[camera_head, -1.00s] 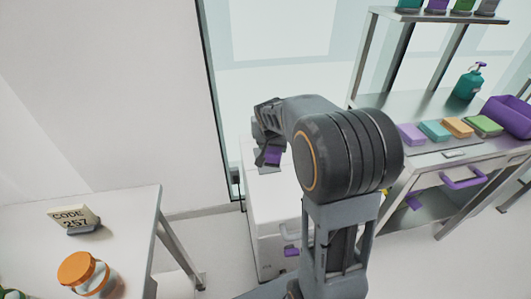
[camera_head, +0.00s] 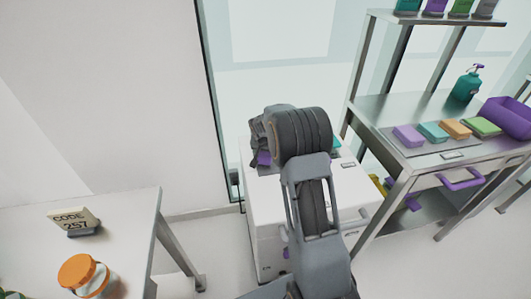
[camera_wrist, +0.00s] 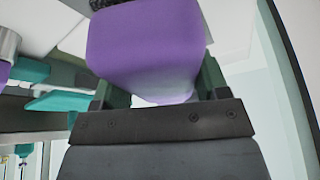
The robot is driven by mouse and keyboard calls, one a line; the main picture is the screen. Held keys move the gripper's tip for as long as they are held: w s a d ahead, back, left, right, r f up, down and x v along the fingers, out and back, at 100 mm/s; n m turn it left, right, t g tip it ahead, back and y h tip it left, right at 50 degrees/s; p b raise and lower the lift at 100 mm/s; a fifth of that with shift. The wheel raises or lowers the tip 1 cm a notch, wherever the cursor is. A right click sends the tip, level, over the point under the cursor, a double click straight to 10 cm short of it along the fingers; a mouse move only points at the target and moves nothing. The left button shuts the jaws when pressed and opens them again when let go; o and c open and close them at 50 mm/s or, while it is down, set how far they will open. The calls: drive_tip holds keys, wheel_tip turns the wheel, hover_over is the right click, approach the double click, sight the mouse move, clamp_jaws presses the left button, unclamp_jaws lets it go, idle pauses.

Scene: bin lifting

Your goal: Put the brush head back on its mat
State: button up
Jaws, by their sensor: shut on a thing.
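My gripper (camera_wrist: 152,85) is shut on a purple block-shaped thing, which I take to be the brush head (camera_wrist: 148,45). It fills the space between the two dark green fingers in the wrist view. A dark, rough strip shows at its top edge. In the head view, a small purple part of the brush head (camera_head: 264,158) shows below my gripper, over the left side of the white cabinet's top. I cannot make out the mat for certain, nor whether the brush head touches anything below.
The white cabinet (camera_head: 352,188) has a teal item (camera_head: 336,146) and a label on top. To its right, a metal bench (camera_head: 420,105) holds coloured sponges (camera_head: 457,128), a teal pump bottle (camera_head: 467,83) and a purple bin (camera_head: 508,117). A table (camera_head: 130,222) with a jar stands left.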

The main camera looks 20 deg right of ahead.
drive_tip(key=shift+f, duration=0.6)
drive_tip(key=shift+f, duration=0.1)
drive_tip(key=shift+f, duration=0.15)
drive_tip(key=o, duration=0.8)
